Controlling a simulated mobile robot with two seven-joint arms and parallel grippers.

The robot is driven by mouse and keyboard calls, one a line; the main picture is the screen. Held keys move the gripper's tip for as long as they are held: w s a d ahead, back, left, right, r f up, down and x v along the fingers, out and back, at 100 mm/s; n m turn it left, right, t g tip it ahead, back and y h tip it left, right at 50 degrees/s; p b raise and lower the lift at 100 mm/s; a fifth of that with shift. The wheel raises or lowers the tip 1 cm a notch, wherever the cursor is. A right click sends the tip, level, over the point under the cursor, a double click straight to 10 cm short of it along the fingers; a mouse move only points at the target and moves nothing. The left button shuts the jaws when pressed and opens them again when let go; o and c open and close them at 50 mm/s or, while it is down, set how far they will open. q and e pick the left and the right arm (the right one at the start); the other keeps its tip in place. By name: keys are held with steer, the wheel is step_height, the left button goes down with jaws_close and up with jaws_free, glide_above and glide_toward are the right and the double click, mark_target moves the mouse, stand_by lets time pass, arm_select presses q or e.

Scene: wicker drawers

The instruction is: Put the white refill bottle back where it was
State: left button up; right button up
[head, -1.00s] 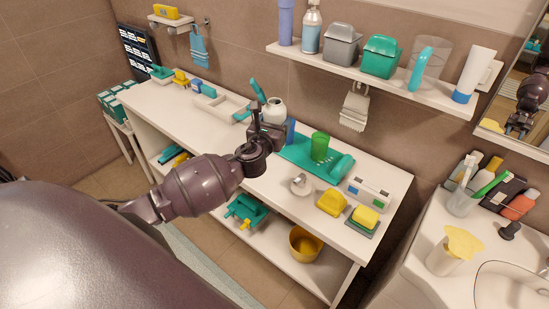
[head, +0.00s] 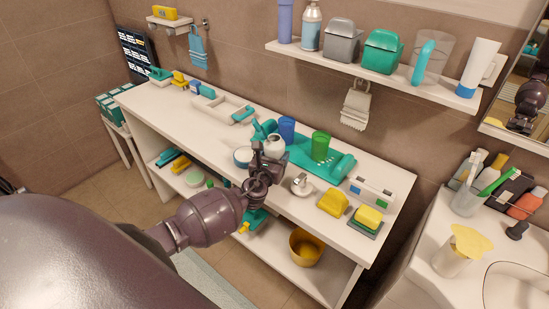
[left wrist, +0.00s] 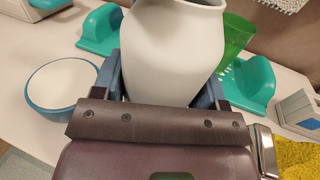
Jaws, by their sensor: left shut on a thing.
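The white refill bottle (head: 274,145) is a pale, wide-bodied bottle with a narrower neck. My left gripper (head: 268,155) is shut on it over the middle of the white counter (head: 215,133), in front of the teal tray. In the left wrist view the bottle (left wrist: 172,45) stands between the two blue-grey fingers of the left gripper (left wrist: 168,80), with its top cut off by the frame. Its base is hidden, so I cannot tell whether it touches the counter. My right gripper is not in view.
A round white dish with a blue rim (head: 243,155) is just left of the bottle. A teal tray (head: 300,155) bears a blue cup (head: 287,128) and a green cup (head: 320,146).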

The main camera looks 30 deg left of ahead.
arm_select(q)
steer(key=shift+f, duration=0.1)
steer(key=o, duration=1.1)
steer(key=s+d+f+n+g+h, duration=0.1)
steer(key=s+d+f+n+g, duration=0.1)
steer(key=s+n, duration=0.7)
steer(key=s+d+f+n+g+h, duration=0.1)
steer(key=s+d+f+n, duration=0.3)
steer(key=s+n, duration=0.6)
steer(key=s+d+f+n+g+h, duration=0.2)
steer(key=s+d+f+n, duration=0.1)
steer(key=s+n, duration=0.7)
steer(key=shift+s+d+f+n+g, duration=0.15)
steer(key=shift+d+n, duration=0.2)
steer(key=shift+n, duration=0.5)
steer(key=shift+s+d+f+n+g, duration=0.15)
steer(key=shift+d+n, duration=0.2)
steer(key=shift+n, duration=0.5)
